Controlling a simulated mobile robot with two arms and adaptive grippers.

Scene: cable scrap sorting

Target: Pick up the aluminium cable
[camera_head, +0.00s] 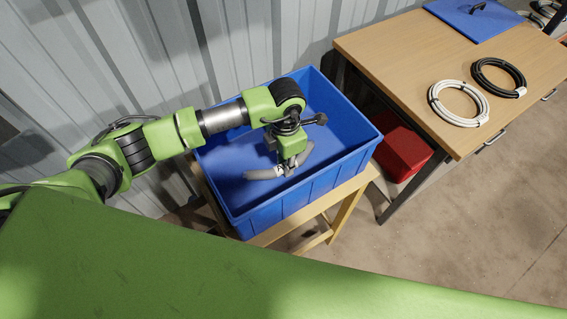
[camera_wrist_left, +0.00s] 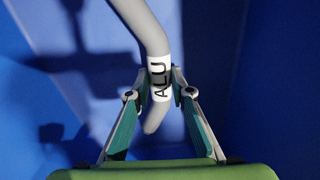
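The aluminium cable (camera_wrist_left: 148,28) is a thick, bent grey piece with a white band marked "ALU". In the head view it shows as a grey piece (camera_head: 262,174) inside the blue bin (camera_head: 232,210). My left gripper (camera_head: 289,168) points down into the bin over the cable's middle. In the left wrist view the fingers (camera_wrist_left: 160,80) stand on both sides of the white band and appear to touch it, shut on the cable. Part of the cable is hidden behind the gripper in the head view. I cannot tell whether it touches the bin floor. My right gripper is not in view.
The bin stands on a wooden stand (camera_head: 345,212) beside a corrugated metal wall. A wooden table (camera_head: 400,65) at the right holds a white cable coil (camera_head: 435,107), a black coil (camera_head: 476,75) and a blue lid (camera_head: 480,25). A red box (camera_head: 403,150) sits below the table.

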